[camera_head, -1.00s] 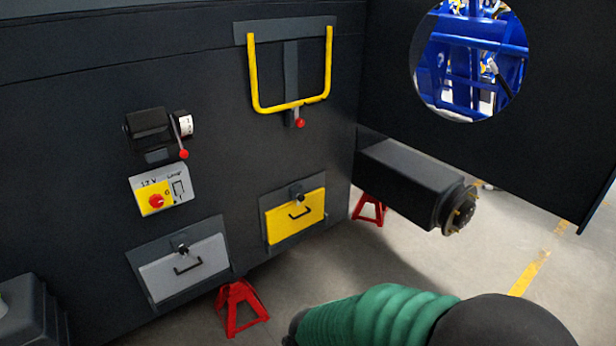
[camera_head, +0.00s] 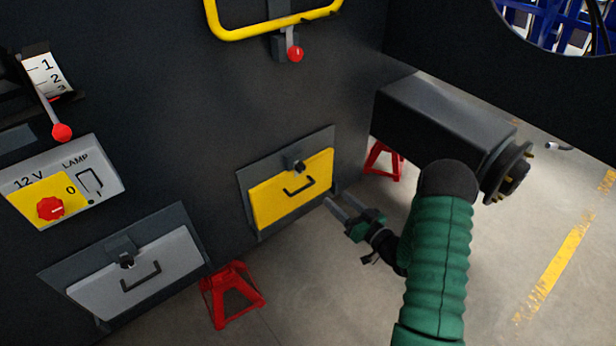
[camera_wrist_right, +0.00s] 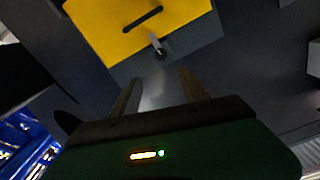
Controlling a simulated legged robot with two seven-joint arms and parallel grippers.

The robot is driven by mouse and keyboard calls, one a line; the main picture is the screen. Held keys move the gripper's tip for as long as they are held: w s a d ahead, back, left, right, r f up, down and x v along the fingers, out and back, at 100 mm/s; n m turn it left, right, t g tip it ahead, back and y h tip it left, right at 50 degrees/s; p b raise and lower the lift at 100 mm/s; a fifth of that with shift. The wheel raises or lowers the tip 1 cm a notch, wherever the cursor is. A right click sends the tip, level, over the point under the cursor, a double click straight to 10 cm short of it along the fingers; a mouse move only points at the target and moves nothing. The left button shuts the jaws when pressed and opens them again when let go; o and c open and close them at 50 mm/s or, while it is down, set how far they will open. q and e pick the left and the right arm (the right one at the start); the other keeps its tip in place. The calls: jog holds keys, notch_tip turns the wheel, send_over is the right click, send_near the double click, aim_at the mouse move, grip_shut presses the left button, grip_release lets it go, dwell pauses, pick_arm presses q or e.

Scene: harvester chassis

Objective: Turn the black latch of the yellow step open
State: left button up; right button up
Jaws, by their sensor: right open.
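The yellow step (camera_head: 275,200) is a flat panel in a dark frame on the chassis wall, with a black handle at its middle. Its black latch (camera_head: 297,166) sits at the panel's top edge. In the right wrist view the step (camera_wrist_right: 110,25) is at the top and the latch (camera_wrist_right: 158,45) lies just beyond the fingers. My right gripper (camera_head: 338,208) is open and empty, to the right of the step and lower than the latch, apart from both. It also shows in the right wrist view (camera_wrist_right: 160,85). My left gripper is not in view.
A grey step (camera_head: 140,278) with its own latch is at lower left. Red stands (camera_head: 232,292) stand on the floor. A black axle (camera_head: 440,125) juts out at right. A yellow bar (camera_head: 275,27) and a lamp panel (camera_head: 65,183) are on the wall.

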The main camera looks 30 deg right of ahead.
send_near(303, 169)
jog(key=w, duration=0.4)
jog(key=w+b, duration=0.1)
jog(key=w, duration=0.3)
jog(key=shift+a+f, duration=0.15)
jog(key=shift+a, duration=0.05)
jog(key=shift+w+a+b, duration=0.2)
jog(key=shift+w+b, duration=0.1)
jog(key=shift+a+r, duration=0.2)
jog(key=shift+r, duration=0.05)
jog(key=shift+d+f, duration=0.15)
jog(key=shift+d, duration=0.15)
jog(key=c, duration=0.8)
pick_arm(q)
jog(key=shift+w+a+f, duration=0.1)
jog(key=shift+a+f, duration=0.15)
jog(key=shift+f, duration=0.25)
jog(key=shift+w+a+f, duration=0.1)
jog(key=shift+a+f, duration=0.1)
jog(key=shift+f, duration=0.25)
pick_arm(e)
jog(key=shift+a, duration=0.1)
grip_shut()
